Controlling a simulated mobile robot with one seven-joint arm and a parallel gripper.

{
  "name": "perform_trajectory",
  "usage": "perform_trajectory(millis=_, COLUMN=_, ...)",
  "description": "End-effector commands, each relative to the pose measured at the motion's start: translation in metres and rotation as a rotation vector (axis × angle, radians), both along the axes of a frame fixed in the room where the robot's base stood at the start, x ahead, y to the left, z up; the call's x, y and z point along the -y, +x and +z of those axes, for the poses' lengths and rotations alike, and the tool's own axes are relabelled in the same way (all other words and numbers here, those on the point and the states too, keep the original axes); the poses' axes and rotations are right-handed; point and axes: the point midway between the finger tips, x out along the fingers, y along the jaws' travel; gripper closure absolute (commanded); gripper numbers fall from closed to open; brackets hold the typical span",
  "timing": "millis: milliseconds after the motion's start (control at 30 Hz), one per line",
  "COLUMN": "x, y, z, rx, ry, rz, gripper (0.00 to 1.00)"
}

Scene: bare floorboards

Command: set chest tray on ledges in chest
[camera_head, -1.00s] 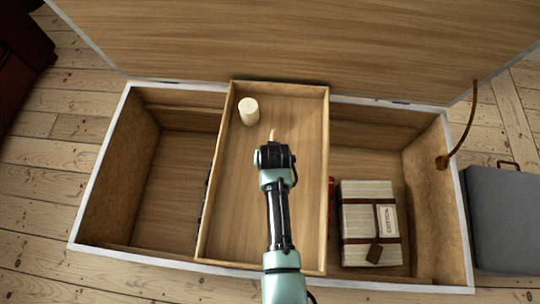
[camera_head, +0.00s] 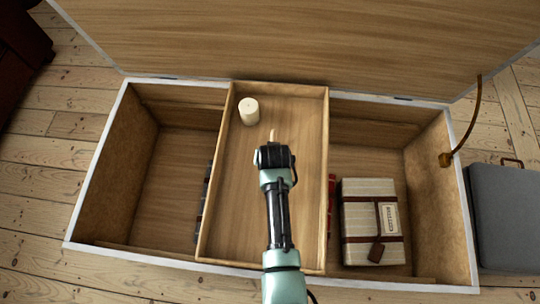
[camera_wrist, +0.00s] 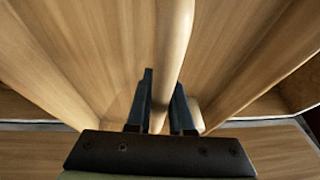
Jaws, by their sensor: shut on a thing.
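The chest tray (camera_head: 300,210) is a shallow wooden box across the middle of the open chest (camera_head: 95,165). Its ends overlap the chest's back and front rims in the head view; I cannot tell whether it touches them. A wooden handle bar (camera_wrist: 174,45) runs along the tray's middle, and its far end shows in the head view (camera_head: 273,135). My gripper (camera_wrist: 160,100) is shut on this bar; in the head view my wrist (camera_head: 274,158) hides most of it. A cream cylinder (camera_head: 249,111) stands in the tray's back left.
The raised lid (camera_head: 300,40) stands behind. A strapped cream bundle (camera_head: 370,222) lies in the chest's right part. A striped item (camera_head: 205,205) and a red item (camera_head: 331,195) peek out beside the tray. A cord (camera_head: 472,125) hangs right; a grey case (camera_head: 503,215) stands outside.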

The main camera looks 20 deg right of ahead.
Motion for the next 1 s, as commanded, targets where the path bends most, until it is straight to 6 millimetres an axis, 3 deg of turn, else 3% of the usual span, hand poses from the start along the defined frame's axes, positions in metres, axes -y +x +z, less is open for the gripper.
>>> perform_trajectory(millis=1000, x=0.001, y=0.004, z=-0.022, rx=0.011, ry=-0.003, rz=0.0, gripper=1.0)
